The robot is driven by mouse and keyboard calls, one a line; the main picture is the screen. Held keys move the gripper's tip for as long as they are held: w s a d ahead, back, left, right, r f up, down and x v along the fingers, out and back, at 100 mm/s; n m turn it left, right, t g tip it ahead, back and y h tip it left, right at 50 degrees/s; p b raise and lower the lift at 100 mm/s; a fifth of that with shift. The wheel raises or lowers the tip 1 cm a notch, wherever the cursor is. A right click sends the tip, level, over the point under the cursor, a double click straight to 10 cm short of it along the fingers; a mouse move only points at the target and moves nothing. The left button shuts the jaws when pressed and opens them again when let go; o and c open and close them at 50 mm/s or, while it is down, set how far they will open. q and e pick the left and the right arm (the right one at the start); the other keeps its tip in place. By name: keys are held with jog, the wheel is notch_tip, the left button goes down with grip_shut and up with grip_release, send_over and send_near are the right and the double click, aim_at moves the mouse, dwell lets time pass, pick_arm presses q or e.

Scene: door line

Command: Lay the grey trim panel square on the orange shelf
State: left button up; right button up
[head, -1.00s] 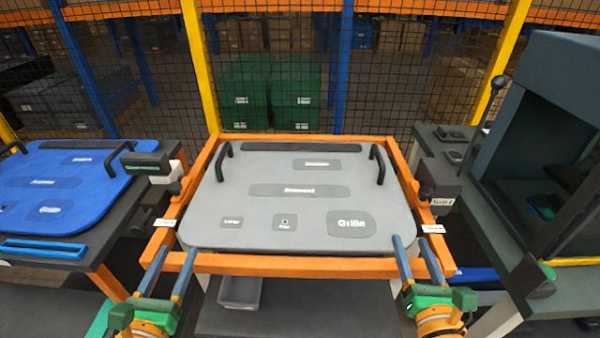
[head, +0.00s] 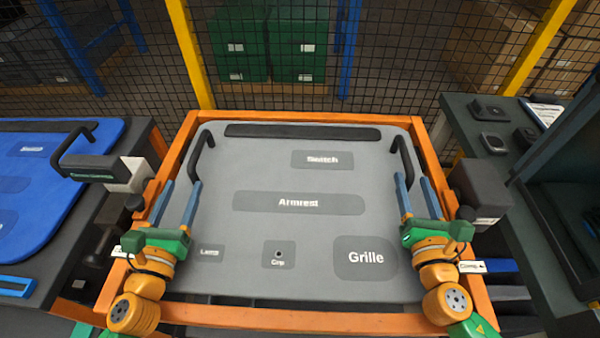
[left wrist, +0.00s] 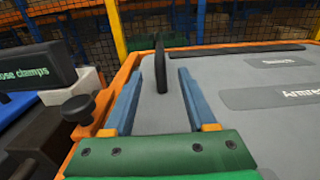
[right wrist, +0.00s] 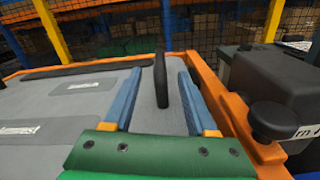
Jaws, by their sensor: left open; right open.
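The grey trim panel (head: 290,225) lies flat inside an orange frame (head: 290,117), which is the orange structure around it. Its labels include Switch, Armrest and Grille. A black handle stands at each side: the left handle (head: 200,155) and the right handle (head: 405,158). My left gripper (head: 180,188) is open; in the left wrist view its handle (left wrist: 161,65) stands between and just beyond the fingers. My right gripper (head: 415,182) is open, with its handle (right wrist: 161,80) likewise between the fingers. I see no grip on either handle. No separate orange shelf is clearly visible.
A blue panel (head: 30,215) lies on a dark table at the left. Dark clamp blocks sit beside the frame, at left (head: 95,168) and right (head: 482,190). A dark bench (head: 470,125) stands at the right. A mesh fence and green boxes (head: 270,45) are behind.

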aim_at(189, 173)
pick_arm(q)
jog(key=shift+s+r, duration=0.2)
jog(key=shift+s, duration=0.35)
pick_arm(e)
jog(key=shift+s+r, duration=0.3)
jog(key=shift+s, duration=0.25)
pick_arm(q)
jog(key=w, duration=0.7)
jog(key=shift+w+d, duration=0.2)
jog(key=shift+d, duration=0.05)
pick_arm(e)
jog(key=w, duration=0.7)
jog(key=shift+w+d+f, duration=0.1)
jog(key=shift+w+d, duration=0.1)
jog(key=shift+d, duration=0.05)
pick_arm(q)
grip_shut()
pick_arm(e)
grip_shut()
pick_arm(q)
jog(key=shift+d, duration=0.1)
